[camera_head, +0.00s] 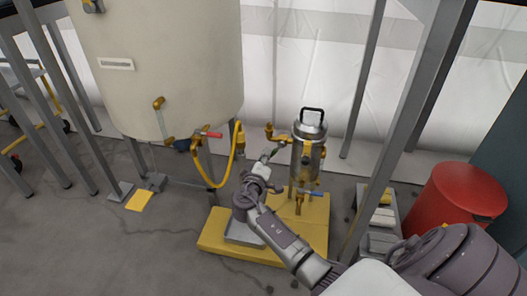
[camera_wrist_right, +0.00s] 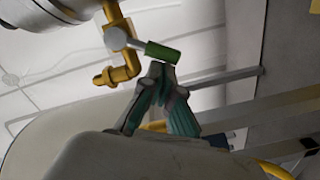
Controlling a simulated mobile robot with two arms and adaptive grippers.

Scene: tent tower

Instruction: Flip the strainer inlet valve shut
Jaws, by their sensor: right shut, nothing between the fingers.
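The strainer (camera_head: 308,160) is an upright metal canister with a black top handle, on a yellow base in the head view. Its brass inlet pipe (camera_head: 278,137) leaves on the left side. The inlet valve's green handle (camera_wrist_right: 162,51) shows large in the wrist view, sticking out from a pale hub on the brass pipe (camera_wrist_right: 128,60). My right gripper (camera_head: 266,160) is shut and empty, left of the strainer. In the wrist view its fingertips (camera_wrist_right: 160,68) are together just below the green handle's free end; I cannot tell whether they touch. My left gripper is out of view.
A large cream tank (camera_head: 165,70) with a red-handled valve (camera_head: 213,135) and yellow hose (camera_head: 211,178) stands left. A blue-handled valve (camera_head: 316,193) sits low on the strainer. A grey post (camera_head: 400,140) and red bin (camera_head: 465,200) stand to the right.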

